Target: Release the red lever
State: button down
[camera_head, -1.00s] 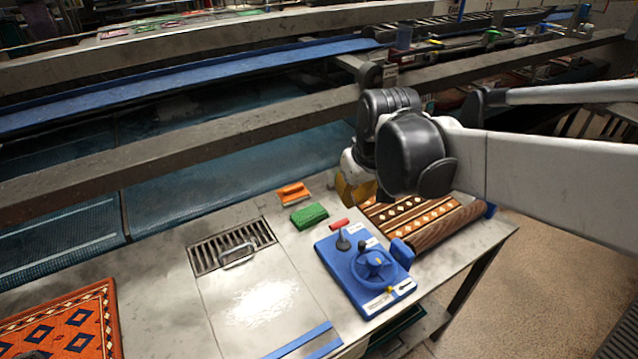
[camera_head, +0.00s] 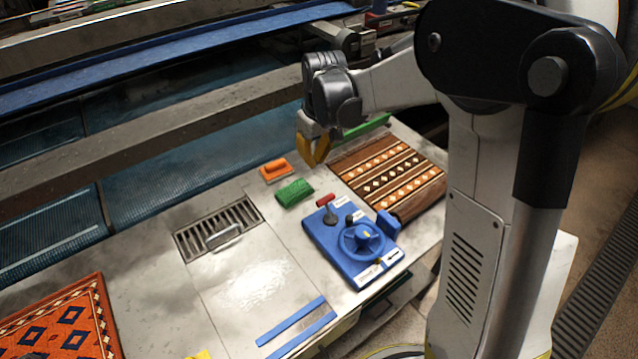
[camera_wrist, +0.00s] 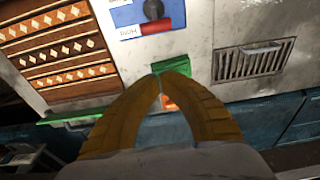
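The red lever (camera_head: 326,200) is a small red bar at the back edge of the blue control panel (camera_head: 338,261), beside a dark knob. In the wrist view the red lever (camera_wrist: 158,27) shows near the top, beyond my fingertips, below the dark round knob. My gripper (camera_head: 314,162) hangs above the far side of the table, behind the panel and apart from the lever. In the wrist view its yellow fingers (camera_wrist: 162,76) meet at the tips, with nothing visible held between them.
A green brush (camera_head: 294,193) and an orange brush (camera_head: 275,170) lie left of the lever. A blue wheel (camera_head: 362,241) sits on the panel. A patterned rug (camera_head: 391,171) lies right, another (camera_head: 62,325) at lower left. A drain grate (camera_head: 218,229) is set in the table.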

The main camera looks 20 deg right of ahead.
aim_at(328, 208)
jog(key=f+b, duration=0.1)
jog(key=f, duration=0.2)
jog(key=f+b, duration=0.1)
jog(key=f, duration=0.3)
jog(key=w+f+b, duration=0.1)
jog(key=f, duration=0.2)
jog(key=shift+w+a+f, duration=0.1)
jog(key=shift+a+f, duration=0.05)
jog(key=shift+a, duration=0.05)
jog(key=s, duration=0.2)
jog(key=s+d+r, duration=0.1)
jog(key=shift+s+r+b, duration=0.1)
jog(key=shift+s+b, duration=0.05)
jog(key=shift+b, duration=0.25)
jog(key=shift+s+d, duration=0.1)
jog(key=shift+s+r, duration=0.2)
jog(key=shift+s, duration=0.05)
